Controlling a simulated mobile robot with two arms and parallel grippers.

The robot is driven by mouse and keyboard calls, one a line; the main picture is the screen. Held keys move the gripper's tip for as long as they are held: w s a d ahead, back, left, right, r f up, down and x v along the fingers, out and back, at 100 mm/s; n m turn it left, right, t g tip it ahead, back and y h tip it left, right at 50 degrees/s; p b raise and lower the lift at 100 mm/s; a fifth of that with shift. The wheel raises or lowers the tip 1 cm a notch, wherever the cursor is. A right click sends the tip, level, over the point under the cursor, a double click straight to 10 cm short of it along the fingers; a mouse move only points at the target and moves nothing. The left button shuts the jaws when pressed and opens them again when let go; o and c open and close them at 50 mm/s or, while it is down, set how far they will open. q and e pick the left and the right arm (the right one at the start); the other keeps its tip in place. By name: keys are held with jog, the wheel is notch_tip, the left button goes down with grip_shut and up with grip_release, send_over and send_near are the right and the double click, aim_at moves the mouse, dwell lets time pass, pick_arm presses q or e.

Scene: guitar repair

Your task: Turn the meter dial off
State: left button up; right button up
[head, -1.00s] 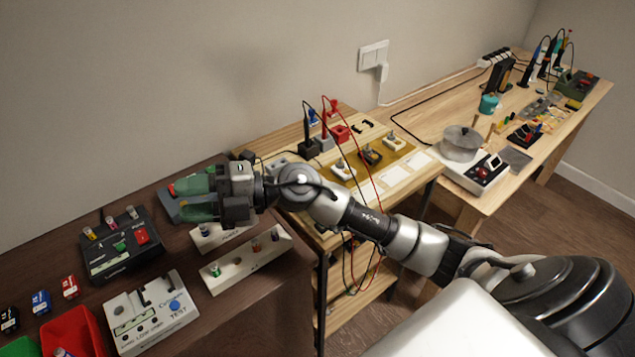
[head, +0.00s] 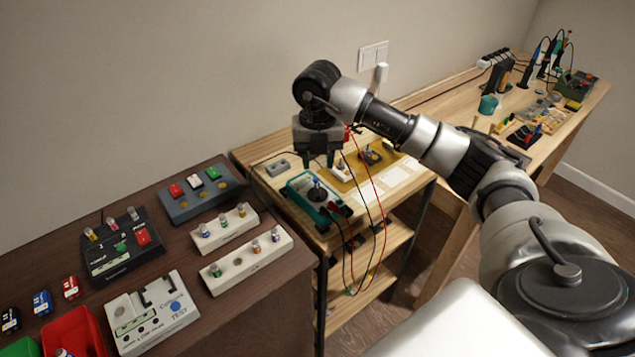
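The meter (head: 335,211) is a teal multimeter lying on the wooden shelf unit's top, near its front left. Its dark dial (head: 316,191) with a raised knob faces up; I cannot read its setting. Dark and red leads plug in at its right end. My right gripper (head: 320,163) points down just behind and above the dial. Its two fingers are apart with nothing seen between them. I cannot tell how high above the meter the fingertips are. My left gripper is not in view.
A dark table (head: 185,243) at left holds pedals and switch boxes. A small grey box (head: 277,168) lies left of my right gripper. Red and black wires (head: 372,185) hang over the shelf's front. A wooden bench (head: 430,98) stands at back right.

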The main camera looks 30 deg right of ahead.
aim_at(318, 188)
notch_tip(318, 188, down, 8)
jog(key=shift+r+p, duration=0.15)
jog(key=shift+p, duration=0.3)
jog(key=shift+c, duration=0.5)
grip_shut()
